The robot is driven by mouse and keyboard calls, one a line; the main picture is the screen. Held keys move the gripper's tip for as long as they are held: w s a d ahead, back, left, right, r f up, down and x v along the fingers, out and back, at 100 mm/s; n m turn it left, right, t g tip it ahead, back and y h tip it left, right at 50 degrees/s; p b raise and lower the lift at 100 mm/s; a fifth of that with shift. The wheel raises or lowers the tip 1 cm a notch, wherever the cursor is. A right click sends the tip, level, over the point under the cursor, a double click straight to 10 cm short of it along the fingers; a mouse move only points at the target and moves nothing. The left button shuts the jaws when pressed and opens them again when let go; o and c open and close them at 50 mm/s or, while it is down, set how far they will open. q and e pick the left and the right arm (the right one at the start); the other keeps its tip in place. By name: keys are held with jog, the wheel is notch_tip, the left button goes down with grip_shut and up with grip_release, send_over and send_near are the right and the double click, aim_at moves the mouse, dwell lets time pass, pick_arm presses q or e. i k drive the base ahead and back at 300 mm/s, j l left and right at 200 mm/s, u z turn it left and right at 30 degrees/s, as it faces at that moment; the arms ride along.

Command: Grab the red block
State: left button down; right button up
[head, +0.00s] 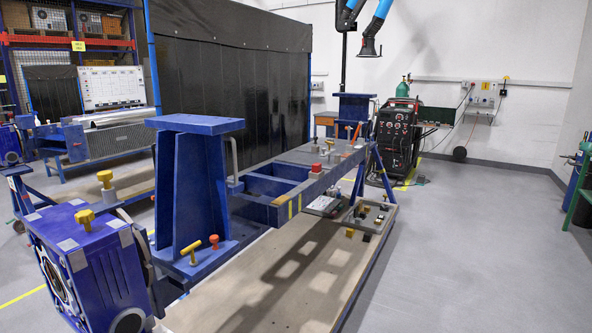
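A small red block-like piece (316,168) sits on top of the grey and blue jig frame (290,199), right of the picture's middle. It is too small to make out its exact shape. An orange-red knob (213,240) stands on the blue base plate of the near upright post (195,180). Neither of my grippers shows in the head view.
A blue gearbox housing (85,255) with yellow knobs fills the lower left. A tray (362,228) of small parts is beside the jig's far end. A welding machine (395,135) stands behind. The grey floor (480,240) on the right is clear.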

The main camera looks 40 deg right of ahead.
aim_at(316, 168)
jog(key=i+l+u, duration=0.25)
jog(key=l, duration=0.6)
jog(key=l+u, duration=0.2)
jog(key=l, duration=2.25)
jog(key=i+u, duration=0.05)
